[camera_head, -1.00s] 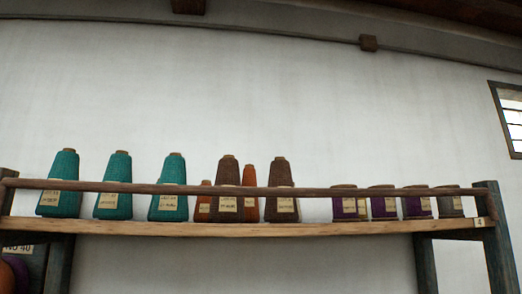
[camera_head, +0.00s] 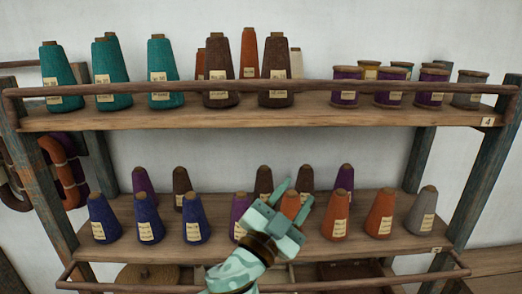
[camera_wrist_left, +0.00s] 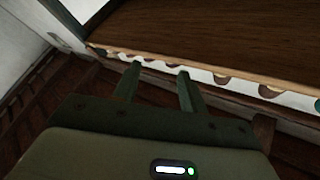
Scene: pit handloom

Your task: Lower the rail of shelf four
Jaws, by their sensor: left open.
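The rail (camera_head: 300,86) of shelf four is a brown wooden bar. It runs across the front of the upper shelf (camera_head: 300,112), above the board's edge and in front of the cones and spools. A tag reading 4 (camera_head: 488,121) is at that shelf's right end. My left gripper (camera_head: 294,193) is pale green, open and empty, below the rail and in front of the lower shelf's cones. In the left wrist view its two fingers (camera_wrist_left: 159,70) are apart, with a dark wooden board (camera_wrist_left: 230,40) beyond them. My right gripper is not in view.
Teal cones (camera_head: 163,72), brown cones (camera_head: 275,70) and purple spools (camera_head: 388,87) stand on the upper shelf. Posts (camera_head: 483,165) frame both sides.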

